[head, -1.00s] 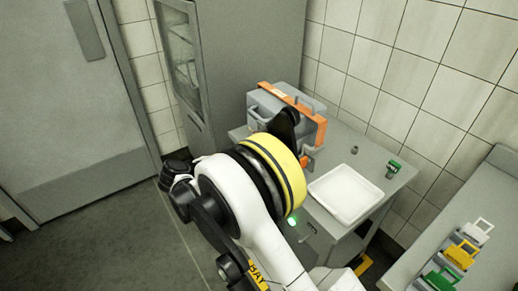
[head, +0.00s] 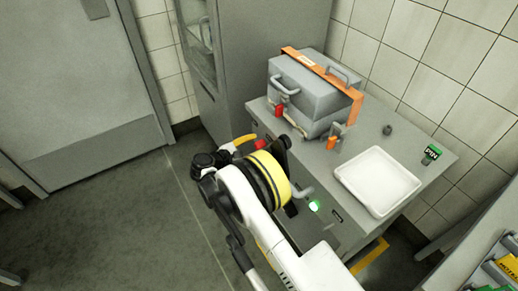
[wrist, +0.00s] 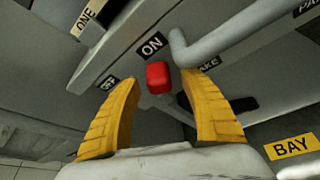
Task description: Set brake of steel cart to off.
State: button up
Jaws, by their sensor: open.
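The steel cart (head: 355,222) is grey and stands against the tiled wall. Its brake knob (wrist: 158,77) is red and sits by the ON label (wrist: 152,45) in the wrist view. The OFF label (wrist: 109,83) is to the left, and a partly hidden label ending in "AKE" (wrist: 208,64) is to the right. The red knob also shows in the head view (head: 261,143). My gripper (wrist: 160,85) is open, its yellow fingers on either side of the knob in the picture. I cannot tell whether either finger touches it.
A grey case (head: 308,88) with an orange strap and a white tray (head: 377,181) stand on the cart top. A grey bar handle (wrist: 225,32) runs close to the right finger. A tall cabinet (head: 262,50) stands behind. Floor at left (head: 110,215) is clear.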

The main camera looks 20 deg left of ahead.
jog(key=shift+x, duration=0.8)
grip_shut()
